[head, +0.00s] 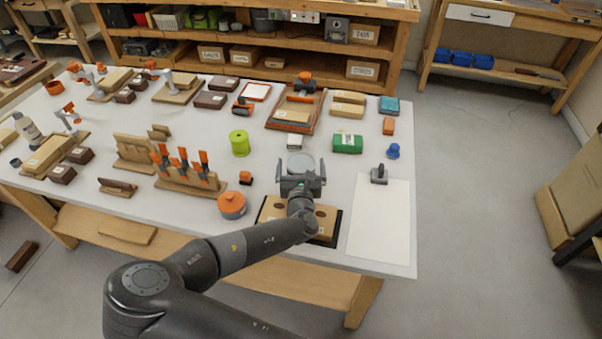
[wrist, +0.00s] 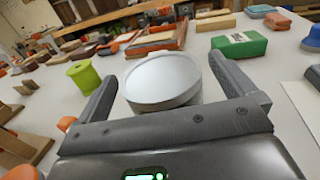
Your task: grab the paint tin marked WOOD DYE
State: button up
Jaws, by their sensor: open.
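A round tin (head: 301,161) with a pale grey lid stands on the white bench just beyond my gripper (head: 301,176). In the wrist view the tin (wrist: 162,78) sits between the two open fingers of my gripper (wrist: 168,78), tilted in the picture, with a gap at its left and right. My fingers do not appear closed on it. No WOOD DYE marking can be read on it; its side is mostly hidden from both cameras.
A lime green cylinder (head: 239,143) and an orange-lidded pot (head: 231,205) stand to the left. A green box (head: 347,144) and a blue knobbed piece (head: 393,151) are to the right. A wooden board (head: 270,210) lies under my wrist. A white sheet (head: 379,225) lies right.

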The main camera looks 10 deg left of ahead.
jog(key=shift+w+a, duration=0.15)
jog(key=shift+w, duration=0.5)
jog(key=shift+c, duration=0.3)
jog(key=c, duration=1.2)
jog(key=shift+r, duration=0.1)
jog(key=shift+c, duration=0.4)
